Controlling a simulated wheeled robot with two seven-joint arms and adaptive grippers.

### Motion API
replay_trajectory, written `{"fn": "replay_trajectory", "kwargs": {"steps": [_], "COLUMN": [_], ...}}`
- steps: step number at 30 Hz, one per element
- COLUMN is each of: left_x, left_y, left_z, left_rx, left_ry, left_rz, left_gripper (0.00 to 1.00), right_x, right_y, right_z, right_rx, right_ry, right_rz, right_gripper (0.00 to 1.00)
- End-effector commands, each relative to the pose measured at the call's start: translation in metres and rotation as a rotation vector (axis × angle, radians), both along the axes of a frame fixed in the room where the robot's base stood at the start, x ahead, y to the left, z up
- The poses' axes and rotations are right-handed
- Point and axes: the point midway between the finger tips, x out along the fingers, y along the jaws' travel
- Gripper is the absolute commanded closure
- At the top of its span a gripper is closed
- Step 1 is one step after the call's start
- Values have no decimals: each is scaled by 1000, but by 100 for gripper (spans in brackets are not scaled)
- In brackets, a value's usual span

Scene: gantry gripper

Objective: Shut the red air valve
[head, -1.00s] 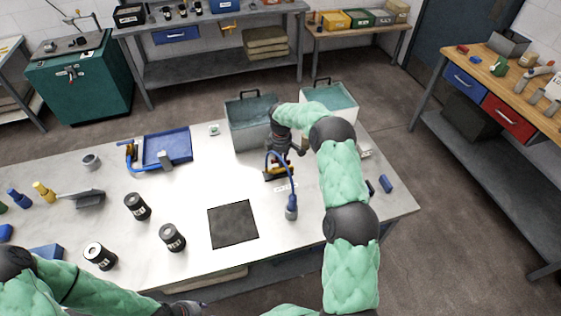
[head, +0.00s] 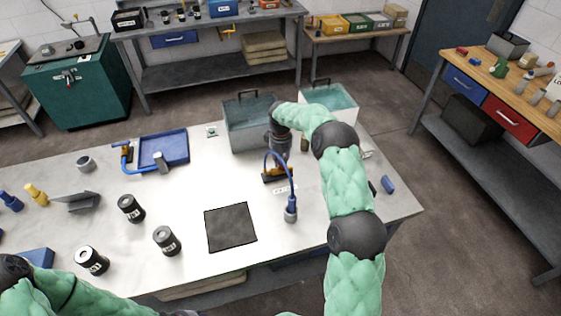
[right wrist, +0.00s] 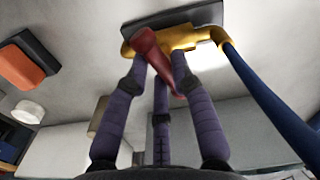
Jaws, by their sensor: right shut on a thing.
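The air valve is a yellow body (right wrist: 178,40) on a dark base plate, with a red lever (right wrist: 150,52), in the right wrist view. In the head view the valve (head: 277,176) stands on the bench, partly hidden by my right gripper (head: 279,162). The right gripper's purple fingers (right wrist: 164,75) are shut on the red lever, which slants down between them. A blue hose (head: 284,157) arches from the valve to a blue fitting (head: 290,212). My left arm lies at the lower left; only a dark bit of its gripper (head: 180,312) shows at the bottom edge.
Two open bins, one grey (head: 246,137) and one pale (head: 341,119), stand behind the valve. A black mat (head: 230,228) lies left of the hose fitting. Several black canisters and a blue tray (head: 164,147) are further left. A small blue block (head: 388,184) lies right of my arm.

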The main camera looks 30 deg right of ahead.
Motion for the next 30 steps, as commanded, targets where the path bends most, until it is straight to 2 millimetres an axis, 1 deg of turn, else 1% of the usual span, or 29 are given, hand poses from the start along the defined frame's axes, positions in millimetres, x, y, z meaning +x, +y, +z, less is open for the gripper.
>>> {"fn": "replay_trajectory", "kwargs": {"steps": [6, 12, 19, 30], "left_x": [0, 0, 0, 0], "left_y": [0, 0, 0, 0], "left_z": [-5, -6, -7, -7], "left_rx": [0, 0, 0, 0], "left_ry": [0, 0, 0, 0], "left_rz": [0, 0, 0, 0], "left_gripper": [60, 60, 60, 60], "right_x": [0, -1, -1, -1], "right_y": [0, 0, 0, 0], "right_z": [0, 0, 1, 1], "right_rx": [0, 0, 0, 0], "right_ry": [-1, -1, -1, -2], "right_rz": [-151, -243, -292, -303], "right_gripper": [100, 100, 100, 100]}}
